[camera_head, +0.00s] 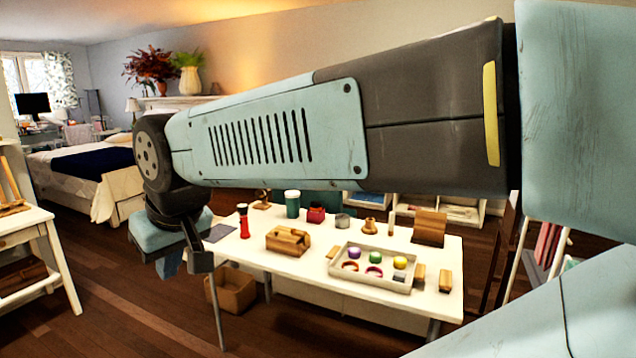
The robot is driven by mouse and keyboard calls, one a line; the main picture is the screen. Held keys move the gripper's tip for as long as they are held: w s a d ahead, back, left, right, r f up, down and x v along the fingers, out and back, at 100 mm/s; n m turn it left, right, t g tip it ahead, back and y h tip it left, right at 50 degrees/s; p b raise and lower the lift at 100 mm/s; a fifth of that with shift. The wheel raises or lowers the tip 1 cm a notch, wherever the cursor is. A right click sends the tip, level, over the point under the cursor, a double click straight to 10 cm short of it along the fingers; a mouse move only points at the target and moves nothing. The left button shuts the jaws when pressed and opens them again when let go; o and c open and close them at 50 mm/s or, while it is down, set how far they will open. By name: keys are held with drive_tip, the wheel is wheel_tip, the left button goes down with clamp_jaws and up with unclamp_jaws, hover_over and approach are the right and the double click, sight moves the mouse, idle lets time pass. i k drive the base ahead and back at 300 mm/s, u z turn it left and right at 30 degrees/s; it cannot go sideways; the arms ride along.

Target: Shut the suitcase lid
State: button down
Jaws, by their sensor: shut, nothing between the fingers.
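I do not see a suitcase or a lid in this view. The bed (88,170) stands at the far left, with a dark blue cover across pale bedding, and part of it is hidden behind my arm. My gripper (186,263) hangs at the left end of my arm, in front of the left end of a white table (345,285). It points down and is shut, with nothing held. It is well apart from the bed.
The table holds a tray (374,268) of coloured pieces, wooden blocks (288,241), a red torch (244,222) and a green jar (292,205). A cardboard box (232,290) sits beneath. A side table (30,235) stands left. Wooden floor (120,300) is clear between.

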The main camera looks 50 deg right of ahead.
sight(333, 201)
drive_tip(key=z, duration=0.55)
drive_tip(key=i, duration=1.15)
drive_tip(key=z, duration=0.65)
drive_tip(key=i, duration=0.55)
drive_tip(key=z, duration=0.2)
drive_tip(key=k, duration=0.9)
drive_tip(key=z, duration=0.2)
drive_tip(key=i, duration=0.9)
drive_tip(key=u, duration=0.15)
